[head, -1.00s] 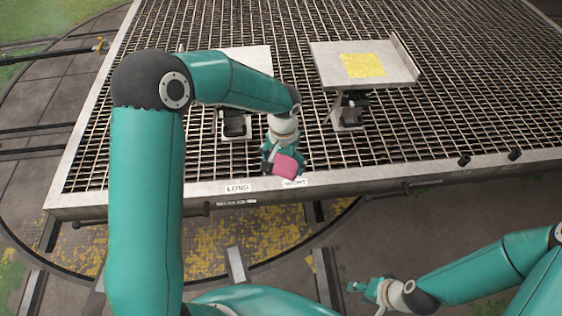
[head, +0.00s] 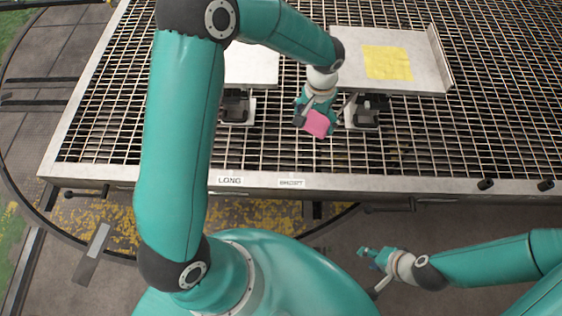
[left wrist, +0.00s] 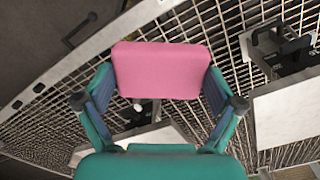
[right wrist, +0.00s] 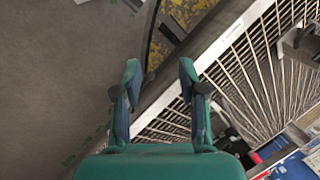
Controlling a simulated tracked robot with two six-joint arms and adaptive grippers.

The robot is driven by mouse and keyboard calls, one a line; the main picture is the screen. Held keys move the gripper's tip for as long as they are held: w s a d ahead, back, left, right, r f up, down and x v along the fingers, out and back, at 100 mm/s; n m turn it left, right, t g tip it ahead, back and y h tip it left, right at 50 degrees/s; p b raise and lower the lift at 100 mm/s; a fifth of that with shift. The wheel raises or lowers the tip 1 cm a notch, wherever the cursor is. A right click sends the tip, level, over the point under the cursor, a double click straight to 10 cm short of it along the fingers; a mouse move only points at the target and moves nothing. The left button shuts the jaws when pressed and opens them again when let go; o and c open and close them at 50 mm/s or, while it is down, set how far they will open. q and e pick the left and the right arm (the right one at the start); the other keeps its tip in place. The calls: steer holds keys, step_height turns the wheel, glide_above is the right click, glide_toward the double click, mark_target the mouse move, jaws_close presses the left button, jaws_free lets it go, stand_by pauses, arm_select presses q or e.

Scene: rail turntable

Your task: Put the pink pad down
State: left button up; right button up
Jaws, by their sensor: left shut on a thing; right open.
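The pink pad (head: 318,123) is held in my left gripper (head: 317,112) above the grated table, near its front edge. In the left wrist view the pink pad (left wrist: 162,70) sits between the two fingers of my left gripper (left wrist: 162,98), which touch its sides. My right gripper (head: 368,256) is low in front of the table, apart from it. In the right wrist view my right gripper (right wrist: 160,82) is open with nothing between its fingers.
A raised plate with a yellow square (head: 387,63) stands right of the pad; a second plate (head: 250,66) stands to the left, partly behind my arm. Labels LONG (head: 230,181) and SHORT (head: 291,183) are on the table's front edge (head: 400,185). Open grating (head: 440,135) lies at right.

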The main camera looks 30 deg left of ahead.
arm_select(q)
steer(key=shift+s+a, duration=0.1)
steer(key=shift+a, duration=0.05)
